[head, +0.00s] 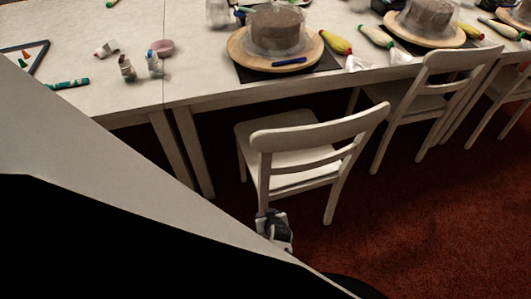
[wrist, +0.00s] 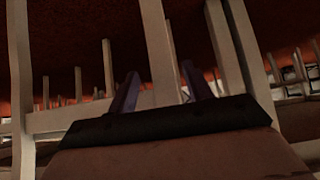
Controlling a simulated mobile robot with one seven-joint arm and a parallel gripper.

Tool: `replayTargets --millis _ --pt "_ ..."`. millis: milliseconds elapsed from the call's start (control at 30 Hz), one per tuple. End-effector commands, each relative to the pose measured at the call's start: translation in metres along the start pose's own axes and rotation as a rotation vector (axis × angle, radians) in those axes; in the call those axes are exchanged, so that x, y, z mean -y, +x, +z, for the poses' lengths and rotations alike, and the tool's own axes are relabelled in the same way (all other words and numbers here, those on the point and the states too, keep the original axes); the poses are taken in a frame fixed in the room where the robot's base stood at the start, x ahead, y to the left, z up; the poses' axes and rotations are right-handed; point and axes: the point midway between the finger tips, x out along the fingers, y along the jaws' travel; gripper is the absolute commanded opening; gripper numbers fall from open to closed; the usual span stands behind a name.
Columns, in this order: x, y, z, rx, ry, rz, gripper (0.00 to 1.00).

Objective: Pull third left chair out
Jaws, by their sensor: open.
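A pale wooden chair (head: 320,134) stands at the near side of the long table, its seat partly under the edge and its back toward me. Other matching chairs (head: 450,68) stand to its right; I cannot tell which one counts as third left. My gripper (head: 266,216) is low beside the nearest chair's left rear leg in the head view. In the wrist view, my gripper (wrist: 160,74) is open, its two dark fingers apart, with a pale upright chair post (wrist: 157,40) showing between them. I cannot tell whether they touch it.
The white table (head: 205,92) carries a cake on a wooden turntable (head: 245,58), piping bags (head: 335,42) and small jars (head: 127,68). Its legs (head: 190,150) stand left of the chair. Red carpet (head: 425,225) is clear at the lower right.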

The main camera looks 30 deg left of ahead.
Motion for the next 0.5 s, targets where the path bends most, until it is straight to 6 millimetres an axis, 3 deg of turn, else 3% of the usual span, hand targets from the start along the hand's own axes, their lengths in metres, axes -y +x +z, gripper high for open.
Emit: replayTargets --millis 33,200,500 --pt "0.0 -0.017 -0.004 0.001 0.002 0.0 0.5" --pt "0.0 -0.045 -0.003 0.002 0.002 0.001 0.5" --pt "-0.001 -0.068 0.0 0.0 0.001 0.001 0.5"
